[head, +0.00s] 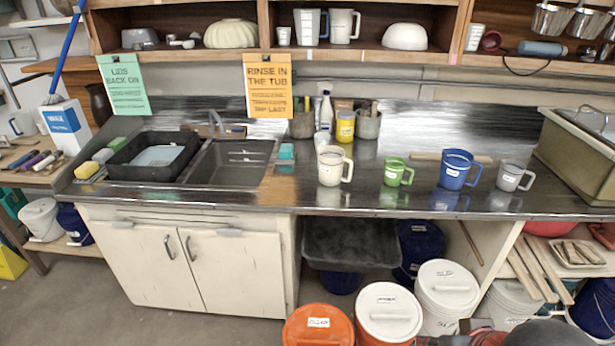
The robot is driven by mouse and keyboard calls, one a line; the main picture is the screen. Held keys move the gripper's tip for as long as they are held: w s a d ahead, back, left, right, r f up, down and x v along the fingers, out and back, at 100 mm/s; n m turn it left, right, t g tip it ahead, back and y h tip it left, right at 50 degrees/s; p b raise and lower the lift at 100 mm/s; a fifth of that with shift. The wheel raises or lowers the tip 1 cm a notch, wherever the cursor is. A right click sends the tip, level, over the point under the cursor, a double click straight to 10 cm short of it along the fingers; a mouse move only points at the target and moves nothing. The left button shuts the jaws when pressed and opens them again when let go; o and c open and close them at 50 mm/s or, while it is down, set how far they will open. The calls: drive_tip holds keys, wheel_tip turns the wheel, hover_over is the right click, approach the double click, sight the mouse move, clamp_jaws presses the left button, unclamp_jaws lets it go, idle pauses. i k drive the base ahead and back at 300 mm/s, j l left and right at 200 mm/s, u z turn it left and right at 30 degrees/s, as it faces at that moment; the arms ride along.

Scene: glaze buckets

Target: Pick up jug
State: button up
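Several jugs stand upright along the front of the steel counter (330,196). They are a cream jug (330,167), a smaller green jug (393,172), a large blue jug (456,170) and a grey jug (511,176). Each has its handle to the right. The task does not say which jug. Two more jugs, one grey (308,27) and one white (341,26), stand on the shelf above. My gripper is not in view; what seems to be part of my arm shows at the bottom edge, right of centre.
A sink (232,164) and a black tub (140,157) fill the counter's left. Pots and bottles stand behind the cream jug. Wooden sticks (450,157) lie behind the blue jug. A large basin (575,160) closes the right end. Lidded buckets (389,313) stand on the floor in front.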

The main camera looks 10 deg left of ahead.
sight(335, 168)
drive_tip(key=j+z, duration=0.15)
drive_tip(key=j, duration=1.15)
drive_tip(key=k+j+z, duration=0.15)
drive_tip(key=j, duration=1.15)
drive_tip(key=i+j+z, duration=0.1)
drive_tip(key=i+j, duration=0.35)
drive_tip(key=i+j+z, duration=0.15)
drive_tip(key=i+j, duration=0.3)
drive_tip(key=j, duration=0.25)
drive_tip(key=i, duration=0.7)
